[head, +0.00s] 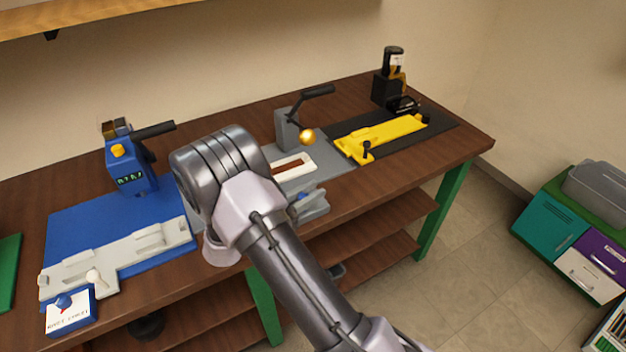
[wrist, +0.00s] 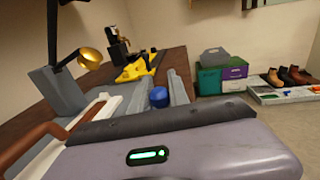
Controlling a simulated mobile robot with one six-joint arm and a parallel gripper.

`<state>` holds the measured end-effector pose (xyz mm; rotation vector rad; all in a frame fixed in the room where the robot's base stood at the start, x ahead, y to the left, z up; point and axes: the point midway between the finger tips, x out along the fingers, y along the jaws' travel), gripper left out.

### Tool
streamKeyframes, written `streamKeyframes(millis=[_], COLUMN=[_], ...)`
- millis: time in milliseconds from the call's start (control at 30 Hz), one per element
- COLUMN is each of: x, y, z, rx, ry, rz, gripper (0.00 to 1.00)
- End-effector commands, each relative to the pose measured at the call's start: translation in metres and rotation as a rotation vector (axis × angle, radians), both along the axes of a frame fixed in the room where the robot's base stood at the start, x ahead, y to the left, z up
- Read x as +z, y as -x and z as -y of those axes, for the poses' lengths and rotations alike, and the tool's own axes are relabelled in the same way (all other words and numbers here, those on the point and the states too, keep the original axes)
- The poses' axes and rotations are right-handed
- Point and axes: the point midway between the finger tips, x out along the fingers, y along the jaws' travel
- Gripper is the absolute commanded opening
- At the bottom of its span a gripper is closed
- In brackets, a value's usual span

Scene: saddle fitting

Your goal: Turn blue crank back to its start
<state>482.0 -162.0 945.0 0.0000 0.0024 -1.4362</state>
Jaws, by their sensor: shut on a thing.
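The blue crank's round knob (wrist: 158,97) shows in the wrist view just beyond the dark front edge of my gripper (wrist: 160,122). In the head view the blue knob (head: 303,196) sits at the front right of a grey fixture (head: 333,160), right beside my arm.
A white frame (head: 293,166) and a gold ball (head: 307,137) on a grey post are close by. A yellow fixture (head: 385,138) lies to the right, a blue machine (head: 130,165) to the left. Open floor (head: 470,250) lies right of the bench.

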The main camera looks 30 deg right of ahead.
Motion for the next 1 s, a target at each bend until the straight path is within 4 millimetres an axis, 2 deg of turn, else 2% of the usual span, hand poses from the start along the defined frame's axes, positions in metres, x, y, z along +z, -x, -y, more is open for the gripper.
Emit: streamKeyframes(millis=[33,500,1000], x=[0.0058,0.0022,0.0026], y=[-0.0019,-0.0028,-0.0033], z=[-0.0014,-0.0096,-0.0111], rx=[-0.037,-0.344,-0.426], ry=[0.002,0.003,0.005], rz=[0.004,0.004,0.004], gripper=[0.00,0.00,0.00])
